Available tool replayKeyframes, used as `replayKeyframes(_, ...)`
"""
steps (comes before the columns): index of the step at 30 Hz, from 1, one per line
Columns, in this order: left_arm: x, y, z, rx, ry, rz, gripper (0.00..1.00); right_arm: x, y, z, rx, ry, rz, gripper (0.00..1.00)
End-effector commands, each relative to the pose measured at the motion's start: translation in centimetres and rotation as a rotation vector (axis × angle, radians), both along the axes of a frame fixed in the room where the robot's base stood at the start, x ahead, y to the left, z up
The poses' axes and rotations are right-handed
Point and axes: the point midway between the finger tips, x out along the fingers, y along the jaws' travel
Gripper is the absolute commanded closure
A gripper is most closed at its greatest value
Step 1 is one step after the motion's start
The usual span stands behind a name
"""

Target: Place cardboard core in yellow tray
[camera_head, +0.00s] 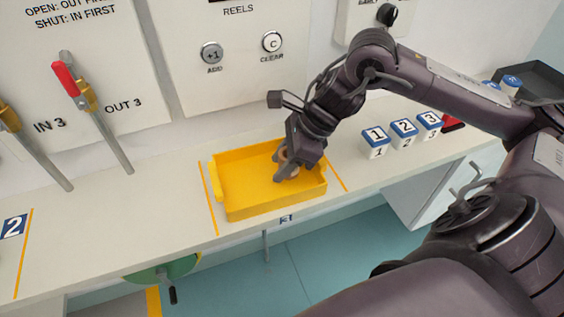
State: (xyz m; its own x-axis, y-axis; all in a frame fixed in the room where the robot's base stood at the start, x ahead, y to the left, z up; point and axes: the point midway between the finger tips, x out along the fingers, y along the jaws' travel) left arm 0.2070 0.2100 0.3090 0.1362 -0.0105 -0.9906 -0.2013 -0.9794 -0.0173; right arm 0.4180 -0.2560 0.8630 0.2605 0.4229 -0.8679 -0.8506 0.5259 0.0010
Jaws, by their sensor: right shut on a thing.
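The yellow tray (248,201) sits on the white counter between two orange lines. My right gripper (287,170) reaches down over the right half of the tray and is shut on the cardboard core (283,154). Only a small brown part of the core shows between the fingers, and the rest is hidden by the gripper. The core is at or inside the tray, but I cannot tell whether it touches the tray floor. The rest of the tray looks empty. My left gripper is out of view.
Several numbered white-and-blue blocks (375,143) stand right of the tray. Valve handles (66,80) and pipes stand at the left. A panel with ADD (211,54) and CLEAR (272,42) buttons is behind. The counter left of the tray (130,210) is clear.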

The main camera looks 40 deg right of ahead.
Motion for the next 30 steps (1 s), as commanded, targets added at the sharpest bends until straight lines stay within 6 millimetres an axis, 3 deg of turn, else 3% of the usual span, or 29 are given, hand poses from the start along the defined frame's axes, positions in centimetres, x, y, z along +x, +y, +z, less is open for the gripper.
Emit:
replayKeyframes(14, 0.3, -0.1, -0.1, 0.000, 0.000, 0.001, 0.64, 0.0, 0.0, -0.5, 0.000, -0.001, 0.000, 0.83)
replayKeyframes(15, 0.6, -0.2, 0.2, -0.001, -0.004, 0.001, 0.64, 0.0, 0.0, -0.4, 0.000, -0.001, 0.000, 0.57)
replayKeyframes(19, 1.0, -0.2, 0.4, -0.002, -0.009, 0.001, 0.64, 0.0, 0.0, -0.4, 0.000, -0.001, 0.000, 0.40)
replayKeyframes(30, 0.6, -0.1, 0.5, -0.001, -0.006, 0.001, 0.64, 0.0, 0.0, 0.0, 0.000, -0.001, 0.000, 0.39)
